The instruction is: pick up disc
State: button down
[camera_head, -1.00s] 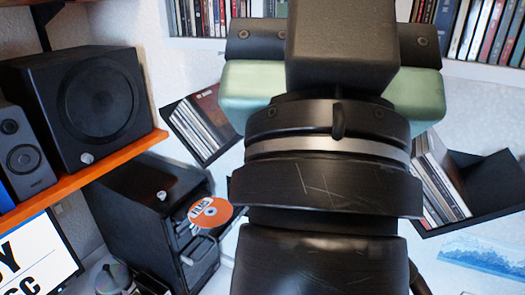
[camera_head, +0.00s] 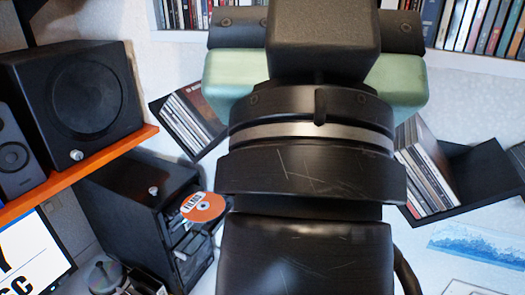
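An orange and white disc (camera_head: 203,207) sticks out from the front of a black tower case (camera_head: 130,195) at the lower left, partly over its slots. My gripper (camera_head: 315,85) is in the upper middle, seen from behind with pale green parts on both sides. My arm and wrist fill the middle of the view. The fingertips are hidden, so its opening does not show. In the picture it is up and to the right of the disc, apart from it.
A black speaker (camera_head: 75,100) stands on an orange shelf (camera_head: 80,176) at the left, above a monitor (camera_head: 38,258). Slanted black wall shelves with cases are behind my arm, one at the left (camera_head: 190,120) and one at the right (camera_head: 470,190). A full shelf of cases (camera_head: 475,25) runs along the top.

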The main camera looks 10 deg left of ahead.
aim_at(202, 207)
jog(key=l+u, duration=0.1)
jog(key=u, duration=0.35)
jog(key=k+u, duration=0.15)
jog(key=u, duration=0.3)
jog(key=k+u, duration=0.1)
jog(key=u, duration=0.75)
jog(key=k+u, duration=0.1)
jog(key=k+j, duration=0.05)
jog(key=k, duration=0.05)
